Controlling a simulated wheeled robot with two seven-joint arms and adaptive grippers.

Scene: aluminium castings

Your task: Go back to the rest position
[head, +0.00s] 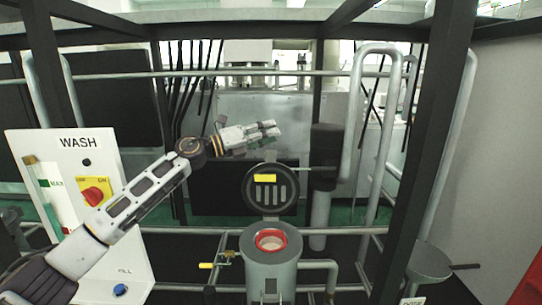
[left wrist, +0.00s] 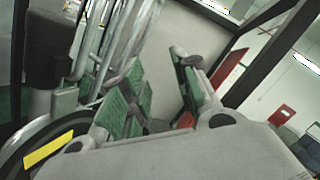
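My left arm reaches in from the left in the head view. Its gripper (head: 273,130) is in mid-air, above and behind the grey cylindrical vessel (head: 270,262) with the red ring inside its open mouth. In the left wrist view the two green-padded fingers of the left gripper (left wrist: 163,92) stand apart with nothing between them. The round dark lid (head: 269,206) with a yellow label stands upright behind the vessel, below the gripper. It also shows at the lower left of the left wrist view (left wrist: 30,150). My right gripper is in neither view.
A white WASH panel (head: 78,152) with a red knob on yellow (head: 96,191) stands at the left, behind my forearm. Dark frame posts (head: 432,150) and grey bent pipes (head: 388,120) stand at the right. Rails (head: 190,231) run beside the vessel.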

